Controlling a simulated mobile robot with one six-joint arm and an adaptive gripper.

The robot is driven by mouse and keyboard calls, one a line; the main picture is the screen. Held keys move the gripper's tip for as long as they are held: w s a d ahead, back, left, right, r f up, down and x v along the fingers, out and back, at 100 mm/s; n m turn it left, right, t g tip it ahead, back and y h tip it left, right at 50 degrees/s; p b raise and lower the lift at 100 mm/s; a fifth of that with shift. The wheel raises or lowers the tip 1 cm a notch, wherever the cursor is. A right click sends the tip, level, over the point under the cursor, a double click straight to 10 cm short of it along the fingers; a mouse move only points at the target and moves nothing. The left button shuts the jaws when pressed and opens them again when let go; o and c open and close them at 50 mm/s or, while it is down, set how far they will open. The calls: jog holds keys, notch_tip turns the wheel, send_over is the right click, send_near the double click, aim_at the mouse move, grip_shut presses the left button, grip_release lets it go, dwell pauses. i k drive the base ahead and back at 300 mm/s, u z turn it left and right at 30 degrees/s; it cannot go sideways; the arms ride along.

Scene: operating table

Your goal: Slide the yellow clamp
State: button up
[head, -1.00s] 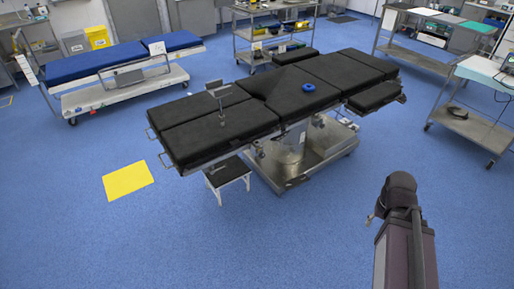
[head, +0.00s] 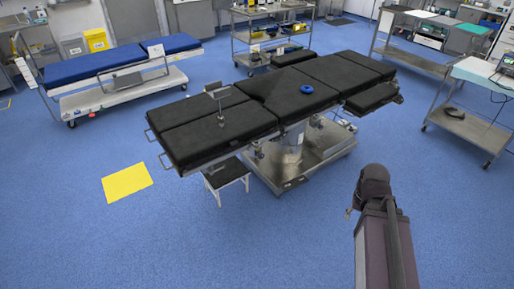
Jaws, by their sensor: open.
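I cannot make out a yellow clamp in the head view; anything that small on the table is too small to tell. The operating table (head: 205,148) with black pads stands in the middle. A blue ring (head: 307,89) lies on its pads, and a small grey upright fitting (head: 217,95) stands near its left part. My arm rises at the lower right, on the floor side in front of the table and apart from it. My gripper does not show clearly; only dark arm links are seen.
A yellow mat (head: 127,183) lies on the floor at left. A blue-topped stretcher (head: 75,67) stands behind it. A small step stool (head: 228,174) is under the table's near end. Trolleys (head: 466,124) line the right and back. The front floor is clear.

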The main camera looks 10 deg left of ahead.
aim_at(255, 147)
jog(key=u, duration=0.1)
jog(key=i, duration=1)
jog(key=z, duration=0.1)
